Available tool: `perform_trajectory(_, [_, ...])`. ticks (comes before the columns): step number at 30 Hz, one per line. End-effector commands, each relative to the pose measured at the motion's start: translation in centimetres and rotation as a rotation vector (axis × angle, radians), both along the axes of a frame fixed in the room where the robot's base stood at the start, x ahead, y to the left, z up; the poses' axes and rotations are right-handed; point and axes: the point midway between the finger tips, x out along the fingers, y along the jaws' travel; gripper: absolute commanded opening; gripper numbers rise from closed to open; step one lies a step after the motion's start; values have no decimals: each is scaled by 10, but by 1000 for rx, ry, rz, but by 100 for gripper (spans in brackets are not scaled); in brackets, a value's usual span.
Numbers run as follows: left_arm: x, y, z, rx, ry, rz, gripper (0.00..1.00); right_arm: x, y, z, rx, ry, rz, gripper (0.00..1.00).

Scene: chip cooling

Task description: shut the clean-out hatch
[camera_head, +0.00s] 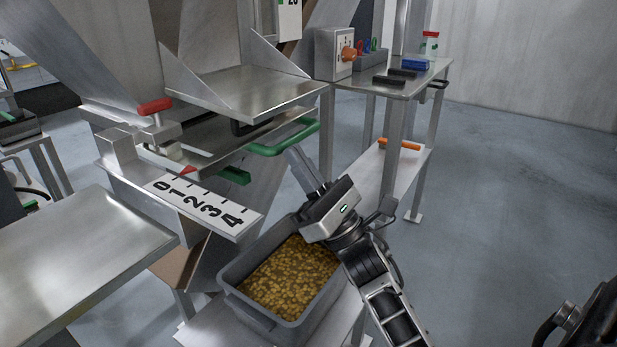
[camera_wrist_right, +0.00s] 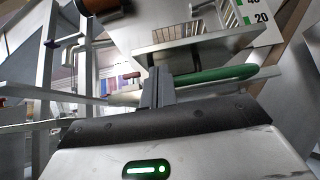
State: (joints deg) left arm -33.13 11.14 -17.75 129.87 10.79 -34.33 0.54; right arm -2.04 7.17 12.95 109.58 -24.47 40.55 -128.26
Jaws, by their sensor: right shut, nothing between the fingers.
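A metal flap with raised triangular sides (camera_head: 240,88), which looks like the clean-out hatch, juts out nearly level from the machine. A green bar handle (camera_head: 283,140) sits at the front right, just below the flap; its exact attachment is hard to tell. It also shows in the right wrist view (camera_wrist_right: 217,74), just beyond and right of my fingers. My left gripper is not in view.
A grey bin of yellowish chips (camera_head: 291,279) stands below my right gripper. A 0-to-4 scale plate (camera_head: 203,205) and a red-handled lever (camera_head: 155,106) are left of the handle. A metal table (camera_head: 70,257) fills the lower left. Open floor lies right.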

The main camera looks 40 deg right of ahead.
Motion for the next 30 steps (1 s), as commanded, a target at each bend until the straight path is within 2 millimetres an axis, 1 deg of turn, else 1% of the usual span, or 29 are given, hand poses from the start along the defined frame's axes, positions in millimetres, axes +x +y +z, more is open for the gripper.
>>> perform_trajectory(1, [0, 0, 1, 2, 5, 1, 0, 6, 2, 10, -2, -4, 1, 0])
perform_trajectory(3, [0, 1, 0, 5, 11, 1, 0, 12, 5, 18, 0, -3, 2, 0])
perform_trajectory(7, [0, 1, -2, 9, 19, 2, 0, 22, 9, 29, 1, -1, 2, 0])
perform_trajectory(12, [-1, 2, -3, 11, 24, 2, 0, 27, 11, 34, 2, 2, 1, 0])
perform_trajectory(23, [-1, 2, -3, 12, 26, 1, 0, 27, 11, 34, 1, 4, 2, 0])
perform_trajectory(27, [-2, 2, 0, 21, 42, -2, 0, 29, 13, 40, -4, 17, 7, 0])
perform_trajectory(30, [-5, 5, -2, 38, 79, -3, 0, 34, 16, 47, -15, 38, 15, 0])
